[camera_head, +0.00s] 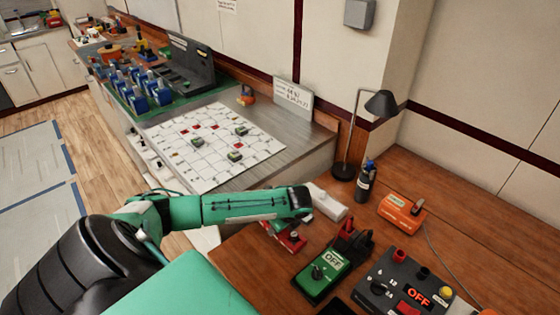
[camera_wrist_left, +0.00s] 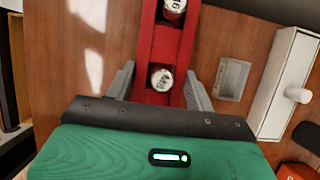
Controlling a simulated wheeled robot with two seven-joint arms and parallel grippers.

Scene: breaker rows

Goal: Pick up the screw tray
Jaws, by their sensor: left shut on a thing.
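My left gripper (camera_wrist_left: 160,84) is shut on a red, trough-shaped holder (camera_wrist_left: 164,45) in the left wrist view. The holder has raised side walls, and round pieces with pale, printed ends sit in it. One grey finger is on each side of it. Part of the red holder (camera_head: 291,241) shows below my left wrist in the head view, over the wooden bench; the fingers are hidden there. A small grey metal tray (camera_wrist_left: 232,79) lies to the right of the fingers in the wrist view. I cannot make out screws in either. My right gripper is out of view.
A white box (camera_head: 327,201) with a knob stands close to the gripper. A green meter (camera_head: 322,274), a dark control box (camera_head: 410,280), an orange box (camera_head: 401,212), a bottle (camera_head: 365,182) and a lamp (camera_head: 381,103) stand to the right. A gridded sheet (camera_head: 215,142) lies behind.

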